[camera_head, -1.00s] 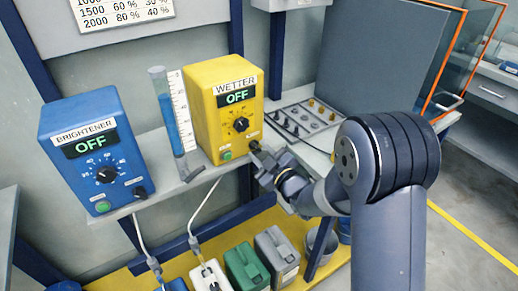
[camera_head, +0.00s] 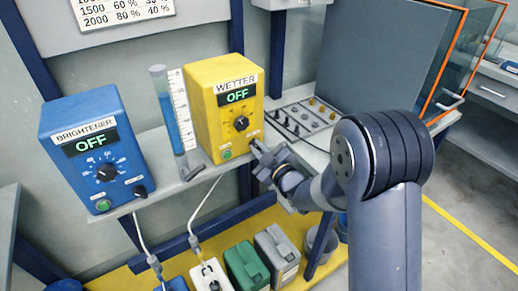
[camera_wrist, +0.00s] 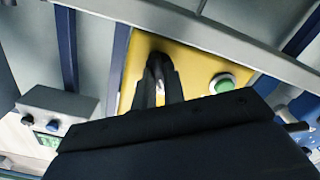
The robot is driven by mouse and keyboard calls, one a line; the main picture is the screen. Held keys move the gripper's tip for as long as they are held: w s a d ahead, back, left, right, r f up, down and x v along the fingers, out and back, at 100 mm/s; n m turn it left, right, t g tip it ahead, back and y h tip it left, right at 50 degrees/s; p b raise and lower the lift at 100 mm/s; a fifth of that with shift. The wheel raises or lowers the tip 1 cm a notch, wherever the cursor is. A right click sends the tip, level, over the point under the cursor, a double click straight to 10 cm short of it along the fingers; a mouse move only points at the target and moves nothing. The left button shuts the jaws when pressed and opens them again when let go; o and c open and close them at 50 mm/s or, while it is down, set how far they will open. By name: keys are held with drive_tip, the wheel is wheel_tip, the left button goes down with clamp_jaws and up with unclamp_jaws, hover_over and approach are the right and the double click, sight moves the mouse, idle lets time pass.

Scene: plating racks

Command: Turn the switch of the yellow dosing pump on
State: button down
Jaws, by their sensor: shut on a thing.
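The yellow dosing pump (camera_head: 222,85), labelled WETTER, stands on the grey shelf, and its display (camera_head: 238,95) reads OFF. A black dial (camera_head: 241,123) and a green button (camera_head: 227,154) are on its front; the button also shows in the wrist view (camera_wrist: 222,84). My gripper (camera_head: 257,150) is at the lower right corner of the pump's front. In the wrist view my gripper (camera_wrist: 160,88) is shut on the black switch (camera_wrist: 158,60) of the yellow pump. The head view hides most of the switch behind the fingers.
A blue BRIGHTENER pump (camera_head: 92,150), also reading OFF, stands to the left. A tube of blue liquid (camera_head: 173,115) stands between the pumps. A tray of knobs (camera_head: 298,122) lies to the right. Several canisters (camera_head: 246,264) stand below on the yellow surface.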

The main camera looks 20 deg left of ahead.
drive_tip(key=shift+b, duration=0.3)
drive_tip(key=m+b, duration=0.1)
drive_tip(key=m, duration=0.2)
drive_tip(key=shift+f+b, duration=0.1)
drive_tip(key=shift+b, duration=0.25)
drive_tip(key=m+b, duration=0.1)
drive_tip(key=m, duration=0.2)
drive_tip(key=shift+d+m, duration=0.1)
drive_tip(key=shift+m, duration=0.3)
drive_tip(key=m, duration=0.3)
drive_tip(key=shift+w, duration=0.1)
drive_tip(key=shift+d+m, duration=0.1)
drive_tip(key=shift+m, duration=1.9)
drive_tip(key=c, duration=1.5)
unclamp_jaws()
